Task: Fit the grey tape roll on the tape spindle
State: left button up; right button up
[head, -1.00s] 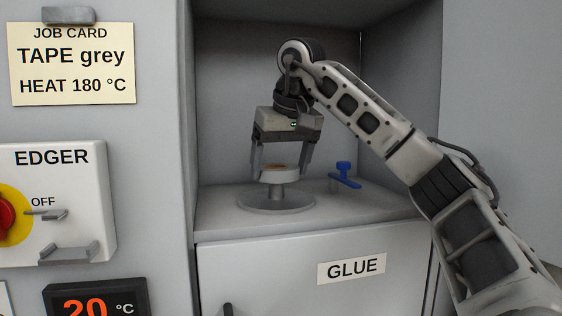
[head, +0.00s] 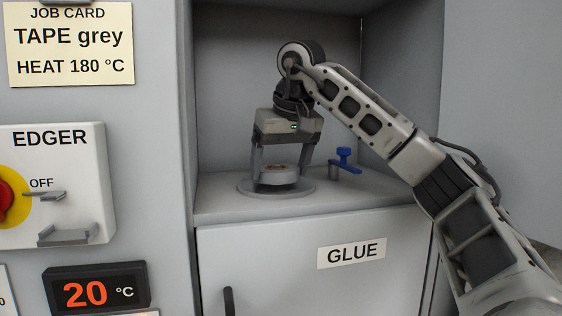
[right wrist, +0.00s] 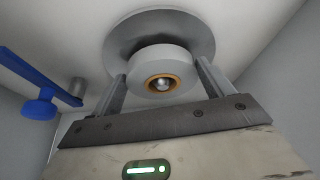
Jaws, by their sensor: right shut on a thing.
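The grey tape roll (head: 278,176) is a pale ring with a brown core. My right gripper (head: 280,172) is shut on it, one finger on each side. In the right wrist view the roll (right wrist: 150,70) shows a metal post tip, part of the tape spindle (right wrist: 162,84), inside its core, so the roll is around the spindle. The spindle's round grey base plate (head: 306,190) lies under the roll; a gap between them cannot be judged exactly. My left gripper is not in view.
A blue-handled lever (head: 345,160) stands on the shelf right of the spindle, close to my gripper. Recess walls rise at both sides and behind. Below is a door marked GLUE (head: 351,253). The EDGER switch panel (head: 50,190) and a display reading 20 °C (head: 97,291) are left.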

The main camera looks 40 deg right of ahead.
jog(key=shift+f, duration=0.2)
jog(key=o, duration=1)
pick_arm(q)
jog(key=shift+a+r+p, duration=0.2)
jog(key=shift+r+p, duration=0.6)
jog(key=shift+p, duration=0.45)
pick_arm(e)
jog(key=v, duration=1.6)
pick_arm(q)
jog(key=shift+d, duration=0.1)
pick_arm(e)
jog(key=shift+w, duration=0.1)
